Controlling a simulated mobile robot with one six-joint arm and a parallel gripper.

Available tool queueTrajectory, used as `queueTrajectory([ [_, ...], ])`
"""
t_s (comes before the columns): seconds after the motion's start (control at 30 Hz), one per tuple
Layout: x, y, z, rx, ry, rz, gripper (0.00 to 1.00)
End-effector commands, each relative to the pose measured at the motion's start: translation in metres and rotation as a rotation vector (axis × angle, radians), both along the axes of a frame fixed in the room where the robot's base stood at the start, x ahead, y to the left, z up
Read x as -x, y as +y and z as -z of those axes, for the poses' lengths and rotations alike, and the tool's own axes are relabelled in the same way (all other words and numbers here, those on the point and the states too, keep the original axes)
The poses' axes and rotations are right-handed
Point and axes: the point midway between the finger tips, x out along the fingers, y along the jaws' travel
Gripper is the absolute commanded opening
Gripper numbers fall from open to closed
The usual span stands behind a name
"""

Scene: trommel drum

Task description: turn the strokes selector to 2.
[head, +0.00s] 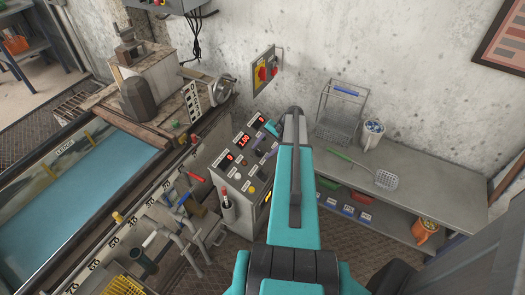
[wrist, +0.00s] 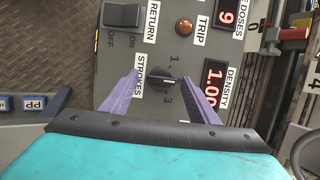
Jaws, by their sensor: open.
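The strokes selector (wrist: 169,82) is a small dark round knob on the grey control panel (wrist: 205,60) in the wrist view. The label STROKES stands left of it, and the digits 1 and 3 show beside it. Which mark its pointer faces is too small to tell. My gripper (wrist: 162,78) is open, with one purple finger on each side of the knob in the picture. I cannot tell whether the fingers touch it. In the head view my gripper (head: 271,132) is over the console (head: 240,165), and I cannot make out the selector.
A bench (head: 425,180) with a wire basket (head: 340,115) stands on the right. A water trough (head: 80,195) lies on the left.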

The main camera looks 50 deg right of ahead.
Motion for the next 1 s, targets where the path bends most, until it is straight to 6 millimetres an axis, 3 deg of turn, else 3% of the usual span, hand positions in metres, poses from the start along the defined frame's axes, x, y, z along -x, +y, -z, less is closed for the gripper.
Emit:
queueTrajectory([
  [0.37,0.007,-0.008,-0.018,0.001,-0.002,0.001,0.55],
  [1.0,0.042,-0.044,-0.094,0.002,0.0,0.001,0.55],
])
